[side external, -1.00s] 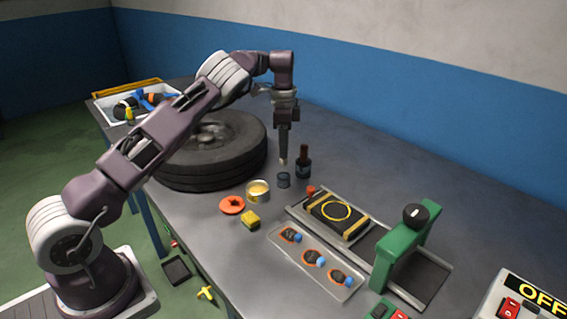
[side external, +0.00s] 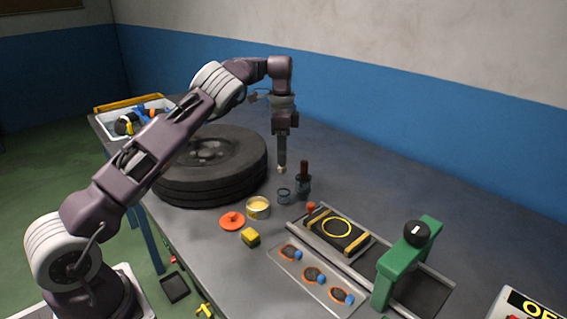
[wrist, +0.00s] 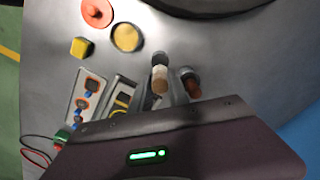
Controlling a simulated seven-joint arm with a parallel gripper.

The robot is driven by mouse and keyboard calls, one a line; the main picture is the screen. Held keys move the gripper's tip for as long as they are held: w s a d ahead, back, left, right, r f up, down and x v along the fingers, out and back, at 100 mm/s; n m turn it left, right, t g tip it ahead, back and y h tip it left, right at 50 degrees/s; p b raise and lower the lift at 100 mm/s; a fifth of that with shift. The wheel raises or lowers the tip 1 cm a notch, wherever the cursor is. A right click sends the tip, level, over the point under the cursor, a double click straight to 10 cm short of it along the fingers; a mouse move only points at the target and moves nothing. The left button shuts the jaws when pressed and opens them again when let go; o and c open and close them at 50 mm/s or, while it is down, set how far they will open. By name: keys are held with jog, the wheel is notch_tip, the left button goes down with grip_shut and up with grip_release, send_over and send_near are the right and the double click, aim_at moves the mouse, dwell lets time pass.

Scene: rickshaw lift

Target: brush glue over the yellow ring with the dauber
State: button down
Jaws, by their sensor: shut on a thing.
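The yellow ring (side external: 337,228) lies flat on a black block with tan strips, on the grey bench to the right. My gripper (side external: 282,137) points straight down over the middle of the bench, left of the ring and beyond it. It is shut on the dauber, a slim dark stick (side external: 281,153) with a pale tip; its brownish end (wrist: 159,84) shows in the wrist view.
A tyre (side external: 210,180) lies left of the gripper. An open yellow tin (side external: 258,208), orange lid (side external: 232,221) and yellow block (side external: 250,238) are in front. A tray of patches (side external: 321,288) and green clamp (side external: 400,265) stand right. The bench behind is clear.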

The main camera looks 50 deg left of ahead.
jog(key=s+f, duration=0.1)
jog(key=s, duration=0.8)
jog(key=shift+s+a+f, duration=0.1)
jog(key=shift+f, duration=3.1)
jog(key=shift+f, duration=0.6)
notch_tip(320, 180, up, 7)
